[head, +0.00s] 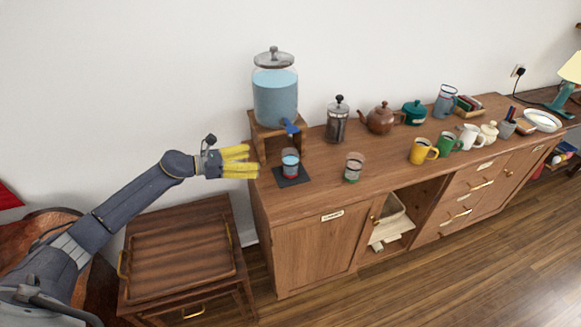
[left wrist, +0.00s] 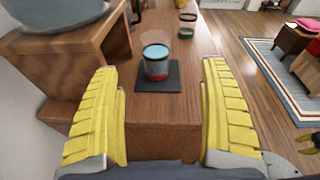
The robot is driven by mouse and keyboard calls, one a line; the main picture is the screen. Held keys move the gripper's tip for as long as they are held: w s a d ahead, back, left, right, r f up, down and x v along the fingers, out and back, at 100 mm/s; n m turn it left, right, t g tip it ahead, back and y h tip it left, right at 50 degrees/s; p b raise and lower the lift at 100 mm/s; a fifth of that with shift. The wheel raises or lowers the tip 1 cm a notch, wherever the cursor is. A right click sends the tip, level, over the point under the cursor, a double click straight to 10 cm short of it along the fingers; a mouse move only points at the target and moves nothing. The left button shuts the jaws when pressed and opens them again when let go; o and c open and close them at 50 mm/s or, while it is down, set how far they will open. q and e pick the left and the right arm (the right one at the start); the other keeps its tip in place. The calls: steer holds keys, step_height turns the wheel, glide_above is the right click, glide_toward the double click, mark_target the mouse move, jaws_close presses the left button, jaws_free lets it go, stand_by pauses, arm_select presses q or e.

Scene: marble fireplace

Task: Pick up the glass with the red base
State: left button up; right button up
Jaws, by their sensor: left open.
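The glass with the red base (head: 291,163) stands upright on a dark square mat (head: 291,180) on the sideboard, below the dispenser's blue tap. It holds blue liquid. In the left wrist view the glass (left wrist: 156,63) is ahead, between and beyond my fingers. My left gripper (head: 256,161) has yellow fingers, is open and empty, and is at the sideboard's left end, left of the glass and apart from it. A second glass with a green base (head: 353,168) stands to the right. My right gripper does not show clearly in the head view.
A large water dispenser (head: 275,97) sits on a wooden stand (head: 257,128) close behind the glass. A French press (head: 337,121), a brown teapot (head: 380,119) and several mugs stand farther right. A wooden side table (head: 180,255) is below my left arm.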

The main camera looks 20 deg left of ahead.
mark_target(283, 159)
arm_select(q)
steer(key=shift+m+g, duration=0.6)
steer(key=shift+m, duration=0.1)
steer(key=x, duration=0.6)
steer(key=w+a+f+x, duration=0.1)
steer(key=x, duration=0.3)
steer(key=shift+w, duration=0.15)
steer(key=shift+x, duration=2.5)
steer(key=shift+w+r, duration=0.1)
steer(key=shift+c, duration=0.3)
steer(key=c, duration=1.5)
